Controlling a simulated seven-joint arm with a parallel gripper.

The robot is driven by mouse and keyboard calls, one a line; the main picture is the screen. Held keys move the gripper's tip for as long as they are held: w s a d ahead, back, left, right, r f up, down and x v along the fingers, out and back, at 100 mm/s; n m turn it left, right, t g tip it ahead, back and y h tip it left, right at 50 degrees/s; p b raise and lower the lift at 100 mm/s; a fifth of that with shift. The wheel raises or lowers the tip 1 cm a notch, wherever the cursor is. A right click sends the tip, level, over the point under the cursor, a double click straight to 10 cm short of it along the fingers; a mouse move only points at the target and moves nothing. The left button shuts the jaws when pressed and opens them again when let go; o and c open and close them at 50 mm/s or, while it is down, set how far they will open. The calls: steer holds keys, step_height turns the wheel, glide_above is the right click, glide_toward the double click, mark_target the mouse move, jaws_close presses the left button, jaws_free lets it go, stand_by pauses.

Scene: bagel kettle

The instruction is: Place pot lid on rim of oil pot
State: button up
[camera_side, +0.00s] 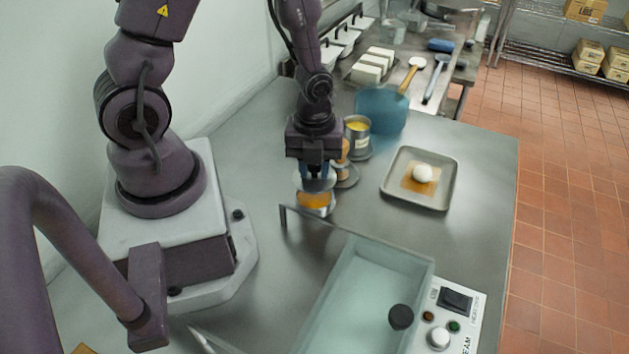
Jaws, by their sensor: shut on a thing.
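My gripper (316,170) points straight down over the steel counter, left of the tray. It is shut on the pot lid (319,185), a small grey disc just under the fingers; the fingers hide its top. Directly below the lid is a small round metal pot with orange oil (315,201), partly covered by the lid in this view. I cannot tell whether the lid touches the pot's rim.
Behind and right stand a metal pot with yellow contents (357,130) and small round metal pieces (346,177). A tray (447,192) holds a white ball on brown paper. A rectangular basin (350,300) with controls is in front.

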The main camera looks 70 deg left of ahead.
mark_target(314, 175)
steer(key=shift+f, duration=1.9)
steer(key=shift+f, duration=0.35)
steer(key=o, duration=0.9)
